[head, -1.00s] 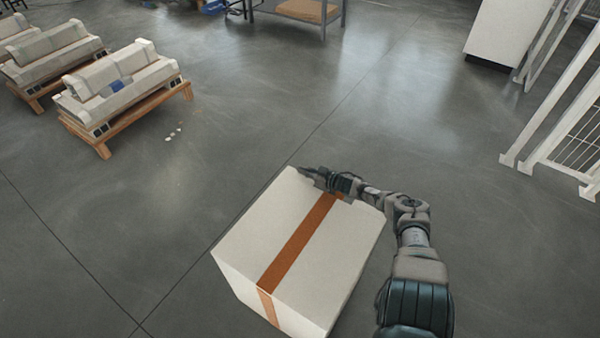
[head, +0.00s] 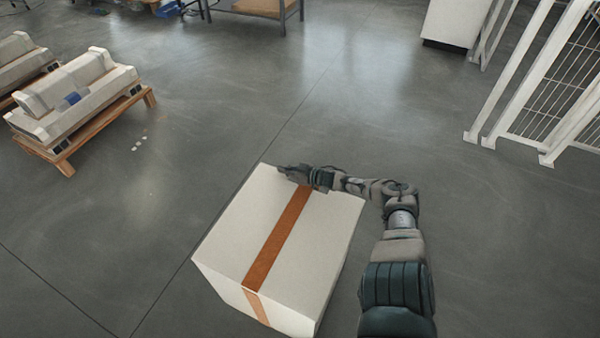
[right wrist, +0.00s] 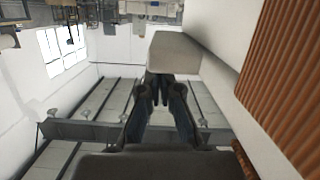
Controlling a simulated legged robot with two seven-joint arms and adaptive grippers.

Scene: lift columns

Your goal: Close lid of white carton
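The white carton (head: 252,218) stands on the floor in the lower middle of the head view. Its top looks flat and closed, with a brown strip (head: 277,240) running across it and down the near side. My right gripper (head: 284,170) lies along the far edge of the top; the head view does not show clearly whether it touches. In the right wrist view its fingers (right wrist: 160,88) are close together with nothing seen between them. The carton's white surface (right wrist: 220,75) and brown strip (right wrist: 285,80) are beside them on the right. My left gripper is not in view.
Wooden pallets with pale stacked parts (head: 75,95) stand at the upper left. A white cabinet (head: 455,22) and white railings (head: 545,80) stand at the upper right. A table (head: 255,8) is at the back. The floor around the carton is clear.

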